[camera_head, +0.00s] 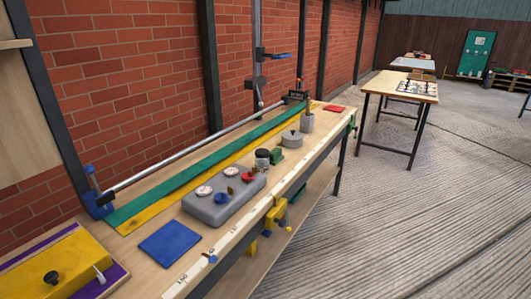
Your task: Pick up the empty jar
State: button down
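No clearly empty jar can be made out. A small whitish cylinder with a dark top (262,160) stands on the workbench (160,275) behind the grey box and could be a jar; I cannot see whether anything is in it. A taller grey cylinder (307,123) stands further along the bench with an upright stick-like thing at its top. Between them sits a low grey round pot with a small knob (292,139). My gripper is not in view.
Open floor (400,215) lies to the right, with a chessboard table (376,88) beyond.

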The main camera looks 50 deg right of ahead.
aim_at(262, 163)
jog(key=z, duration=0.95)
jog(key=i+l, duration=0.3)
jog(key=l, duration=0.15)
jog(key=i+l, duration=0.25)
jog(key=l, duration=0.15)
jog(key=i+l, duration=0.3)
jog(key=l, duration=0.15)
jog(key=i+l, duration=0.25)
jog(key=l, duration=0.2)
jog(key=i+l, duration=0.3)
jog(key=l, duration=0.1)
